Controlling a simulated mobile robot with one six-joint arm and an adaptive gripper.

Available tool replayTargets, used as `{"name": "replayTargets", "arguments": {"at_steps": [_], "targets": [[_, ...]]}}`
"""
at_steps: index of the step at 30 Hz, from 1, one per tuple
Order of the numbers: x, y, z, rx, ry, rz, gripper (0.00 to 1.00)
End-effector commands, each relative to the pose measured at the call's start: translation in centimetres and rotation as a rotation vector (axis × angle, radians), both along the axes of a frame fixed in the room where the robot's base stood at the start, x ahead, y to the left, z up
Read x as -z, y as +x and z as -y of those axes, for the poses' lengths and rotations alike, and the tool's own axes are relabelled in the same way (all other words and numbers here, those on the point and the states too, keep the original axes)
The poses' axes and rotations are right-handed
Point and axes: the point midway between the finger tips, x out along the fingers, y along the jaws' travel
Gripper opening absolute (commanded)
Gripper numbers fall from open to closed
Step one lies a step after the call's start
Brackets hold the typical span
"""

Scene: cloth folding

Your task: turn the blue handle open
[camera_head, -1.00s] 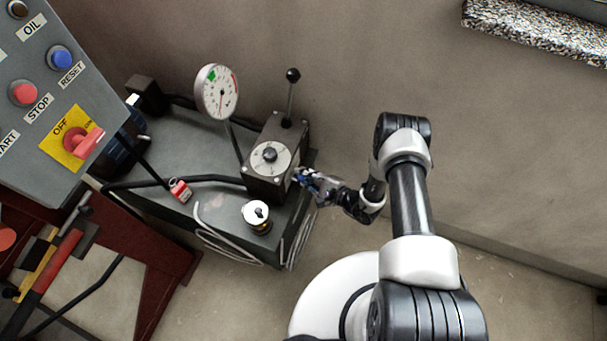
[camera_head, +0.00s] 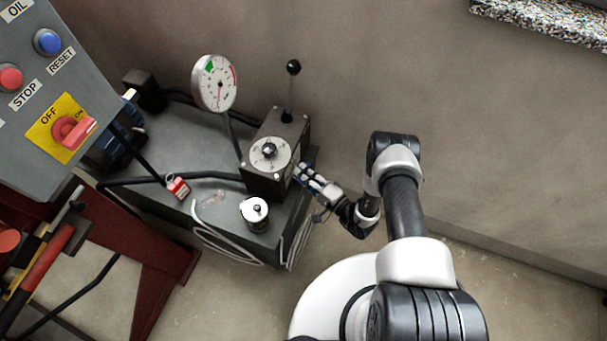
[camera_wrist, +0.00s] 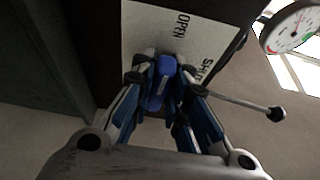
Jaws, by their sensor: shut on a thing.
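The blue handle (camera_wrist: 157,92) sits in front of a pale plate (camera_wrist: 150,28) lettered OPEN and SHUT in the wrist view. My gripper (camera_wrist: 164,80) has a finger on each side of the handle and is shut on it. In the head view my gripper (camera_head: 306,178) is at the right side of the dark valve block (camera_head: 268,182). There the handle is too small and covered to make out clearly.
A pressure gauge (camera_head: 215,83) and a black-knobbed lever (camera_head: 290,90) rise near the block. A white-capped filler (camera_head: 255,211) and red tag (camera_head: 177,187) are on the grey tank (camera_head: 180,140). A control panel (camera_head: 30,95) stands left. Floor right is clear.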

Motion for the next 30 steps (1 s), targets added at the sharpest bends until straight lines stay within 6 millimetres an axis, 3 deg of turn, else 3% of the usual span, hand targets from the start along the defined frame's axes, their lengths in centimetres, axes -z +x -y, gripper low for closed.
{"name": "replayTargets", "arguments": {"at_steps": [18,19,27,30], "targets": [[0.06,-0.03,-0.03,-0.001,-0.014,0.037,0.00],[0.06,-0.03,-0.03,-0.001,-0.014,0.037,0.16],[0.05,-0.02,-0.01,-0.001,-0.013,0.037,0.34],[0.04,-0.02,-0.01,-0.001,-0.013,0.037,0.35]]}}
